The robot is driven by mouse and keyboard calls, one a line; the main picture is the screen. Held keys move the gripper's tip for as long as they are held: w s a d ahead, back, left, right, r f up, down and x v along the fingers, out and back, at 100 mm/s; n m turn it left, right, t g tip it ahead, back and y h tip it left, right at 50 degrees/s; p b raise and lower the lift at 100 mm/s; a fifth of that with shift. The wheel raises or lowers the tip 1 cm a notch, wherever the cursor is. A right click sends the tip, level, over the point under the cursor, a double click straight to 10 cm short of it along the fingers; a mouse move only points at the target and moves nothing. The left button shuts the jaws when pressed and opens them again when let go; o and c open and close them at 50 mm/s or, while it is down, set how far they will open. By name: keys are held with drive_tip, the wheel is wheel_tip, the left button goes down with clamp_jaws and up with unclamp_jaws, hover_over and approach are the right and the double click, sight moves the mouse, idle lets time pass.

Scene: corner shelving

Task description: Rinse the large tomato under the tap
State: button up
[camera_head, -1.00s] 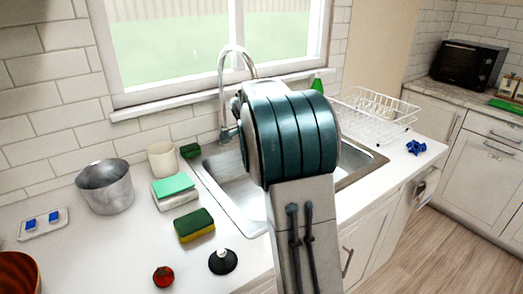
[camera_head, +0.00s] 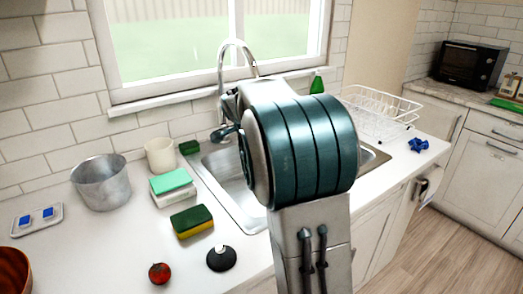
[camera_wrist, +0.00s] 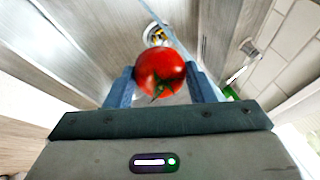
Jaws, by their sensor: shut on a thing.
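My gripper (camera_wrist: 158,80) is shut on a large red tomato (camera_wrist: 160,70), its green stem towards the wrist camera, between two blue fingers. In the head view my arm hides the gripper and the held tomato. A curved metal tap (camera_head: 222,62) stands at the back of the steel sink (camera_head: 222,185), with part of my arm close to it. No water shows. The arm covers much of the basin. Another, small-looking red tomato (camera_head: 159,273) lies on the front of the counter, left of the sink.
Left of the sink are a yellow-green sponge (camera_head: 192,222), a black round stopper (camera_head: 221,258), stacked cloths or sponges (camera_head: 172,182), a white cup (camera_head: 160,155) and a metal pot (camera_head: 100,182). A white dish rack (camera_head: 380,112) and blue item (camera_head: 418,145) are right.

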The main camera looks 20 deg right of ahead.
drive_tip(key=s+a+b, duration=0.1)
drive_tip(key=s, duration=0.1)
drive_tip(key=s+a+b, duration=0.1)
drive_tip(key=shift+s+a+b, duration=0.2)
drive_tip(key=shift+s+b, duration=0.1)
drive_tip(key=shift+s, duration=0.05)
idle(1.3)
drive_tip(key=s+a+r, duration=0.2)
drive_tip(key=s+r, duration=0.2)
drive_tip(key=shift+a+b, duration=0.3)
drive_tip(key=shift+a, duration=0.05)
idle(0.6)
